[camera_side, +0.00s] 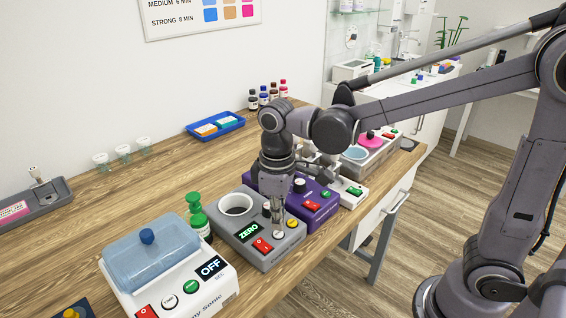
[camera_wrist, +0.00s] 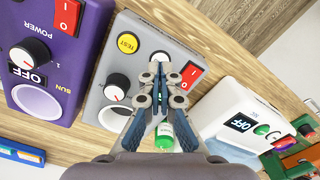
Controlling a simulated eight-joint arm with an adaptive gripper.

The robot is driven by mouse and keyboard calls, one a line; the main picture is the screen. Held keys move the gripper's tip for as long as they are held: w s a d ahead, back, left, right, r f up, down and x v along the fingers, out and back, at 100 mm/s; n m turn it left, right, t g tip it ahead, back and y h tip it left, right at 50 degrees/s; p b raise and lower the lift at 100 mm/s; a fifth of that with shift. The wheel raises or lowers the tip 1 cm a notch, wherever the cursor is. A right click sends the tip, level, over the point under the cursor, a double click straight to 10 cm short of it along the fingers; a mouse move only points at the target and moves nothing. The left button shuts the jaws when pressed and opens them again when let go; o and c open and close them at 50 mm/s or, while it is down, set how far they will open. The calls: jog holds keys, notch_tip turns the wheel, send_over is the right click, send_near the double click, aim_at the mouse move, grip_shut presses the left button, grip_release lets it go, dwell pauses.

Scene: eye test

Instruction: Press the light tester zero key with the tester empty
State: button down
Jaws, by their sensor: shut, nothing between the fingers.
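The light tester is a grey box (camera_side: 262,262) on the wooden bench. Its green display (camera_side: 248,232) reads ZERO. Its round well (camera_side: 236,204) shows no vial standing in it; my gripper partly covers the well in the wrist view. My gripper (camera_side: 278,231) is shut and empty, pointing down over the tester's front panel. In the wrist view the closed fingertips (camera_wrist: 160,70) are at a pale round key (camera_wrist: 160,56), between the yellow TEST key (camera_wrist: 128,43) and the red switch (camera_wrist: 191,75). I cannot tell whether they touch it. The tester's black knob (camera_wrist: 117,87) is beside them.
A purple box (camera_side: 315,205) stands close behind the tester. A white cleaner with a blue lid (camera_side: 150,255), showing OFF, stands in front. A green-topped bottle (camera_side: 196,215) is between them. A blue tray (camera_side: 215,127) lies farther back.

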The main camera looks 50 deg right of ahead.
jog(key=shift+f, duration=0.95)
dwell(0.7)
jog(key=shift+r, duration=0.1)
notch_tip(320, 180, up, 8)
dwell(1.0)
jog(key=s+d+f+m+t, duration=0.3)
jog(key=s+d+m+t, duration=0.3)
jog(key=d, duration=0.4)
jog(key=shift+d+f+t, duration=0.35)
jog(key=shift+f+t, duration=0.05)
jog(key=shift+t, duration=0.2)
